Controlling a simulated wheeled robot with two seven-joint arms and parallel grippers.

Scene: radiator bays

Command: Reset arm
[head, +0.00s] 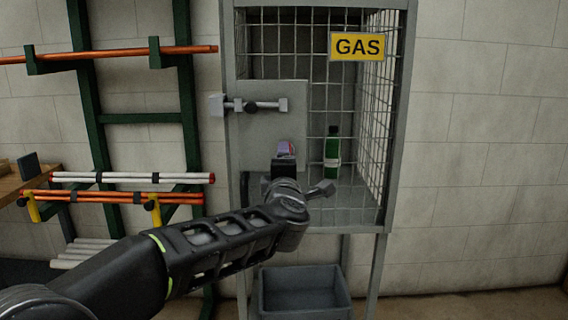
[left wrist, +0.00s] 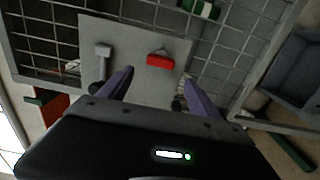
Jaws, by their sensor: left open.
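My left arm reaches in from the left in the head view, and its left gripper (head: 286,150) is in front of the plate of the gas cage (head: 228,60). In the left wrist view the two purple fingers of the gripper (left wrist: 160,78) are apart, with nothing between them. Beyond the fingertips, on the grey plate (left wrist: 125,35), is a small red block with a thin loop (left wrist: 160,60), which looks like a padlock. I cannot tell how far the fingers are from it. My right gripper is in neither view.
A sliding bolt (head: 255,105) sits on the cage plate. A green bottle (head: 332,155) stands inside the mesh, under a yellow GAS sign (head: 357,46). A grey bin (head: 304,292) is below. A green rack with orange and white pipes (head: 130,178) stands at left.

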